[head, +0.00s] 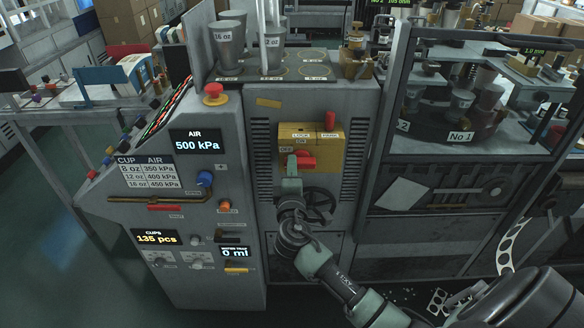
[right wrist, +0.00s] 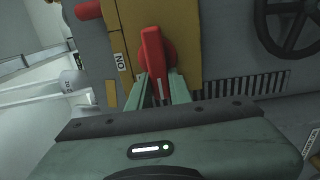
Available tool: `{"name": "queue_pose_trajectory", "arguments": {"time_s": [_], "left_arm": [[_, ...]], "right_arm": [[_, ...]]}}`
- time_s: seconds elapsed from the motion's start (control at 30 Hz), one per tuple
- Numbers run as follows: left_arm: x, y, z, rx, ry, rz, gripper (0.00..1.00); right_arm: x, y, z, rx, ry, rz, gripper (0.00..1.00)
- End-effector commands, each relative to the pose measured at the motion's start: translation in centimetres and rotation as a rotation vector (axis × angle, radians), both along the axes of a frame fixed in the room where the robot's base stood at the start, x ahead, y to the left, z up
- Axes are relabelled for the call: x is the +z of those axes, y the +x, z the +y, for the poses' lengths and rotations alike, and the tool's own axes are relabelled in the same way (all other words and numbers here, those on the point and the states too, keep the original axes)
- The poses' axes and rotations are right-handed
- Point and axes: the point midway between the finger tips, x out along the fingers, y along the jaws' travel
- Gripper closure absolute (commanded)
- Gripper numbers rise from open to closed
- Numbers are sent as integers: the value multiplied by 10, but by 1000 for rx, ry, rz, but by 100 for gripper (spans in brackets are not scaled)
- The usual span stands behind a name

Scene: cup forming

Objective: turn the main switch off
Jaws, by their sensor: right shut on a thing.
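The main switch has a red handle (head: 305,161) on a yellow plate (head: 325,142) on the front of the grey machine cabinet. The handle lies roughly level across the plate. Small labels reading LOCK, ON and OFF sit above and beside it. My right gripper (head: 292,164) is at the left end of the handle, shut on it. In the right wrist view the red handle (right wrist: 153,55) runs down between the two fingers of my right gripper (right wrist: 160,82), which hide its near end. The ON label (right wrist: 119,62) shows beside it. My left gripper is not in view.
A black handwheel (head: 319,205) sits just below the switch. A red emergency button (head: 213,93) and an air display (head: 198,142) reading 500 kPa are on the left panel. Metal cups (head: 230,42) stand on top. A shelf frame (head: 395,100) rises at the right.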

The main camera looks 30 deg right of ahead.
Motion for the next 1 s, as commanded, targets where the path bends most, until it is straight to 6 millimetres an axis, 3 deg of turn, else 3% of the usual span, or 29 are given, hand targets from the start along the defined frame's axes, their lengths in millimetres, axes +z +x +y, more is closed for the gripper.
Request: {"name": "queue_pose_trajectory", "arguments": {"time_s": [0.1, 0.13, 0.2, 0.57, 1.0], "left_arm": [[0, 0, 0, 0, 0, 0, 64], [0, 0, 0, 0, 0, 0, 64], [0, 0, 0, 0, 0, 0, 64], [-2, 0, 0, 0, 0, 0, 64], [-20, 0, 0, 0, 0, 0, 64]], "right_arm": [[-2, -1, 0, 1, -4, 6, 100], [-2, -1, 0, 1, -4, 6, 74], [-2, -1, 0, 1, -3, 5, 58], [-2, -3, 2, 1, -1, 3, 58], [-4, -59, 37, 2, 0, 4, 58]]}}
